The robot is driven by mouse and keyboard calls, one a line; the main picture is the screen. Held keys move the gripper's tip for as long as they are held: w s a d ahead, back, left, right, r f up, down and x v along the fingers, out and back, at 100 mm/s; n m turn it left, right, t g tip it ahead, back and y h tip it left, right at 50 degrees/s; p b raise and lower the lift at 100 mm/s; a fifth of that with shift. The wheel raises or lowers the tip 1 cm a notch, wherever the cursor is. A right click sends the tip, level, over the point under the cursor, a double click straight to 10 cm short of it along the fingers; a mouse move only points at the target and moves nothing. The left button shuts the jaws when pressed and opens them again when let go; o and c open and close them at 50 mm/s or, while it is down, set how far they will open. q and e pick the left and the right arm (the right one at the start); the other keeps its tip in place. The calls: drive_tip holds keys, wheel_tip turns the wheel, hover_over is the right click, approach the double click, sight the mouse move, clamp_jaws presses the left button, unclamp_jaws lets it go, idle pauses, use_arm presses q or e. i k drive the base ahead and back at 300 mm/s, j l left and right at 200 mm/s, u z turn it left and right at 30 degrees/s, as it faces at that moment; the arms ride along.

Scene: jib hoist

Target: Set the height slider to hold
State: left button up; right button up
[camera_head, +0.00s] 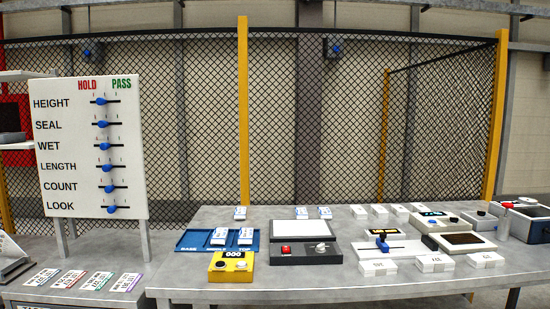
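A white board (70,120) stands on two legs at the left, with a red HOLD heading and a green PASS heading. The height slider (101,101) is the top row; its blue knob sits on a short dark horizontal track, between the two headings and a little left of the track's middle. The knobs below it, from the seal slider (102,125) down to the look slider (112,209), sit at similar places on their tracks. Neither of my grippers is in view.
A grey table (330,279) to the right of the board carries a blue tray (190,239), a yellow counter box (231,265), a scale-like device (305,250) and several white packs. Several coloured cards (83,280) lie below the board. A mesh fence with yellow posts (243,120) stands behind.

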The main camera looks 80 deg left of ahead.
sight(100, 101)
drive_tip(key=u, duration=3.65)
